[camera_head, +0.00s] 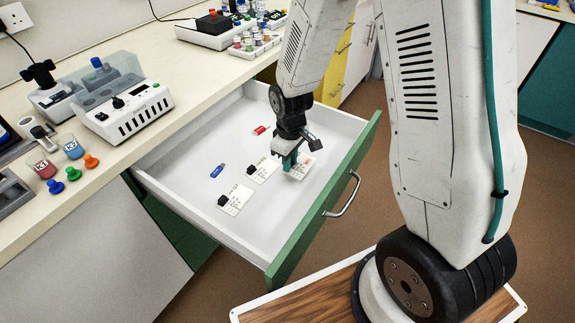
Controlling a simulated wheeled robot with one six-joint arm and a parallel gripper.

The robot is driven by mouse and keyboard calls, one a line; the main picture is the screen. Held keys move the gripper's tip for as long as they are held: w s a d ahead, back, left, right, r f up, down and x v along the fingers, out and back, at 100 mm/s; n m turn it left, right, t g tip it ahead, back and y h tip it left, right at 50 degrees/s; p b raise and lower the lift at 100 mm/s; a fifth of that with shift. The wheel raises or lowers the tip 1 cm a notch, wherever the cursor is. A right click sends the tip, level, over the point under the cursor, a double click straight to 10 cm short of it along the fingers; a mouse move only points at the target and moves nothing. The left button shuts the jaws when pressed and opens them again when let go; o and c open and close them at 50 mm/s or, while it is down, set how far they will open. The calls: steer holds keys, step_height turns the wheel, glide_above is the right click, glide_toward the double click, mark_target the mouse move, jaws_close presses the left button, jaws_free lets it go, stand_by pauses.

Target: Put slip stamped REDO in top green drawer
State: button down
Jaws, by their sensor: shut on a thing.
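The green-fronted drawer (318,218) is pulled open below the bench top, and its white inside shows. My gripper (290,163) is down inside the drawer, toward its front right, shut on a white slip (301,168). That slip has a faint reddish mark near its upper right; its wording is too small to read. It is low over the drawer floor, and I cannot tell whether it touches it. Two other white slips with black clips lie to the left, one near the middle (265,171) and one nearer the front (236,202).
A blue stick (217,171) and a small red item (261,130) lie in the drawer. The bench top holds a white device (130,112), coloured knobs (73,173) and bottles (45,169). The drawer's metal handle (345,194) sticks out in front.

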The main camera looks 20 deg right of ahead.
steer(key=shift+f, duration=1.25)
steer(key=shift+f, duration=0.1)
steer(key=c, duration=1.3)
jaws_free()
steer(key=shift+s, duration=0.1)
